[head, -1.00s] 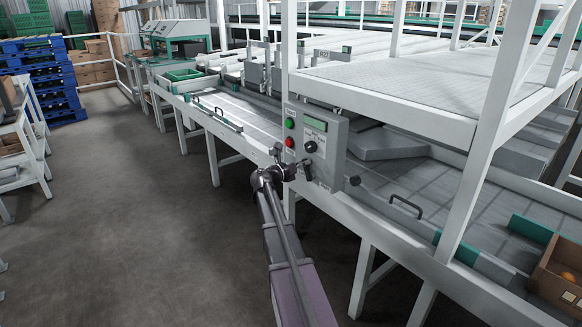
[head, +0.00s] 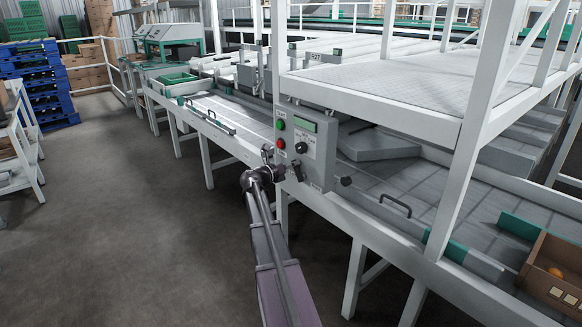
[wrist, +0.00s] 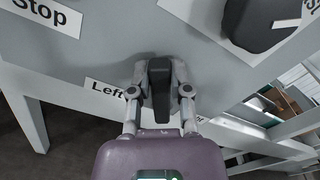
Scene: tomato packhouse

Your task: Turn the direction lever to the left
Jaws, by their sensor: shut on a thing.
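The direction lever is a short black handle (wrist: 160,88) on the face of a grey control box (head: 318,150). In the wrist view my gripper (wrist: 160,95) has one finger on each side of the lever and is shut on it. The lever stands nearly upright in that view. A white label reading "Left" (wrist: 105,88) lies left of the lever, its right end hidden by a finger. In the head view my gripper (head: 282,172) reaches the box's lower left, where the lever shows only as a small dark shape.
The box carries a green button (head: 281,125), a red button (head: 280,143), a black knob (head: 301,147) and a green display. A white post stands beside it. A conveyor table (head: 400,185) with a black handle runs behind. Open floor (head: 130,230) lies to the left.

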